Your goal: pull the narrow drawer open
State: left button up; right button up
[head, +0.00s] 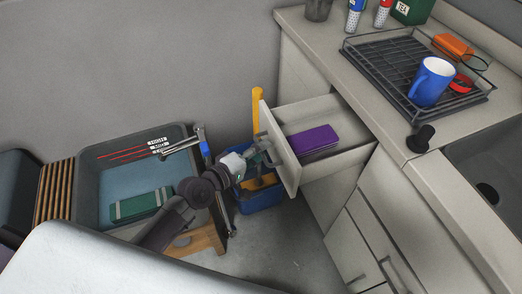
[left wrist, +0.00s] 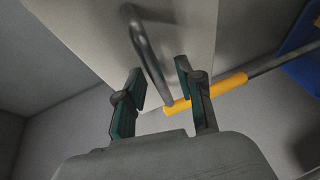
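The narrow drawer (head: 284,160) stands pulled out from the counter, its light front panel facing left and its inside showing. A purple case (head: 312,140) lies in it. My left gripper (head: 262,150) is at the outer side of the drawer front in the head view. In the left wrist view, the dark bar handle (left wrist: 147,52) runs down the drawer front (left wrist: 85,35). The fingers of my left gripper (left wrist: 164,100) are spread apart, with the lower end of the handle between them and gaps on both sides. My right gripper is not in view.
A yellow-handled tool (head: 257,105) stands beside the drawer front, close to my left gripper. A blue bin (head: 262,200) is below on the floor. A grey crate (head: 90,160) lies left. A dish rack (head: 365,65) with a blue mug (head: 431,82) is on the counter.

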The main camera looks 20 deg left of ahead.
pick_arm(q)
jog(key=v, duration=1.1)
jog(key=shift+s+a, duration=0.25)
jog(key=shift+d, duration=0.1)
